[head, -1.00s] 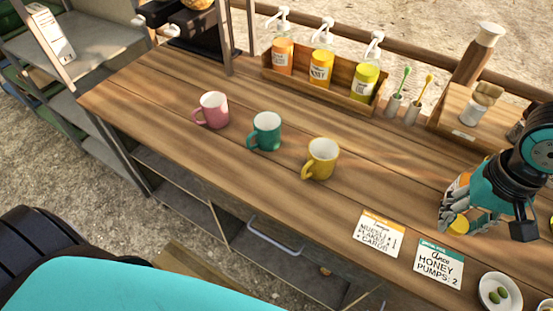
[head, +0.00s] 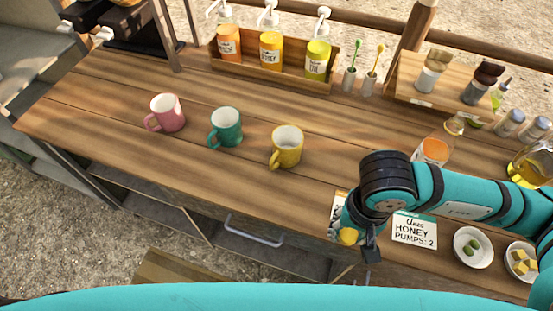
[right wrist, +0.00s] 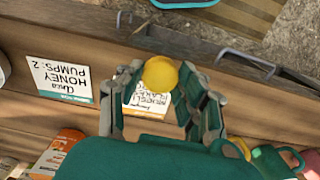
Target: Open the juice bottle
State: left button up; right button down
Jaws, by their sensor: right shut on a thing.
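The juice bottle (head: 433,150) stands upright on the counter, clear with an orange lower part. Its neck (head: 455,125) shows without a cap, and my right arm hides part of the bottle. The bottle's orange part (right wrist: 65,145) also shows in the right wrist view. My right gripper (head: 350,237) is away from the bottle, over the counter's front edge, shut on a round yellow cap (right wrist: 160,73). The cap (head: 348,237) also shows at the fingertips in the head view. My left gripper is not in view.
Pink (head: 166,113), teal (head: 227,127) and yellow (head: 286,147) mugs stand in a row. A honey card (head: 415,231) and another card (right wrist: 150,103) lie near the front edge. Small bowls (head: 473,246) are at the right. A pump-bottle rack (head: 280,75) stands behind. The left counter is clear.

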jog(key=shift+s+a, duration=0.1)
jog(key=shift+s, duration=0.15)
jog(key=p, duration=0.5)
send_over(343, 182)
jog(key=shift+f, duration=0.8)
notch_tip(343, 182, down, 3)
jog(key=shift+s+r+p, duration=0.1)
jog(key=shift+p, duration=0.85)
jog(key=shift+f, duration=0.4)
jog(key=shift+f, duration=0.15)
jog(key=c, duration=0.8)
grip_release()
jog(key=shift+c, duration=0.2)
